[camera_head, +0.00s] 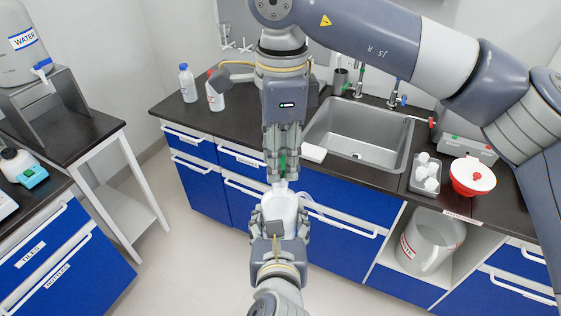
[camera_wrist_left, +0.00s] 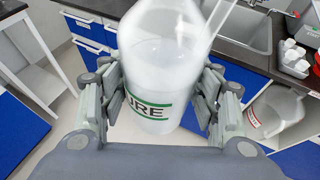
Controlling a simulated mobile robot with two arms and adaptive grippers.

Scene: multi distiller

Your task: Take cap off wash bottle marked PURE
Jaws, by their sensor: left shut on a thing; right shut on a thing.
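The wash bottle (camera_head: 280,207) is white and translucent, with a thin tube at its side. In the left wrist view the bottle (camera_wrist_left: 155,65) bears a green-bordered label of which "URE" shows. My left gripper (camera_head: 279,228) is shut around its body and holds it upright in front of the counter. My right gripper (camera_head: 282,172) points down from above and is shut on the green cap (camera_head: 282,162), which shows between its fingers. The cap is right above the bottle's neck; I cannot tell whether they touch.
Behind are the counter with a sink (camera_head: 360,133), a blue-capped bottle (camera_head: 188,86) and a red-capped bottle (camera_head: 215,97). A bottle tray (camera_head: 416,187) and a red bowl (camera_head: 470,186) stand at right. A large jug (camera_head: 428,243) is on the shelf below. The floor at left is clear.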

